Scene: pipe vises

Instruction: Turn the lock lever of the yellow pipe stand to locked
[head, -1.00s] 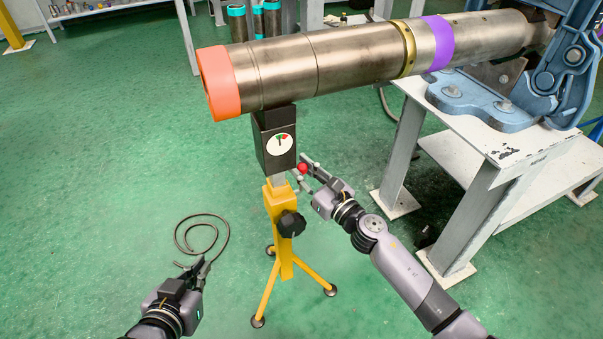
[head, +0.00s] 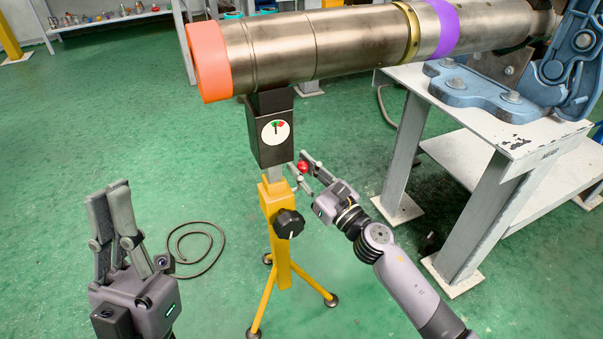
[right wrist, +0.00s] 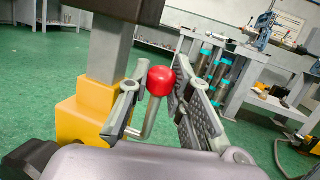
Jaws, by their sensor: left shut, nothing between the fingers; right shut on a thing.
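The yellow pipe stand (head: 277,215) stands on three splayed legs, its black head (head: 262,148) under the pipe's orange end. A round white dial with green and red marks (head: 275,132) faces me on that head. The lock lever is a bent metal rod with a red ball (head: 303,167), to the right of the stand's post; it also shows in the right wrist view (right wrist: 161,80). My right gripper (head: 305,172) is shut on the lever, its fingers on either side of the rod below the ball. My left gripper (head: 108,189) is shut and empty, at left, apart from the stand.
The steel pipe (head: 340,42) with a purple band runs right into a blue vise (head: 575,50) on a grey table (head: 455,95). A black knob (head: 288,223) sticks out from the stand. A dark cable (head: 205,270) lies on the green floor.

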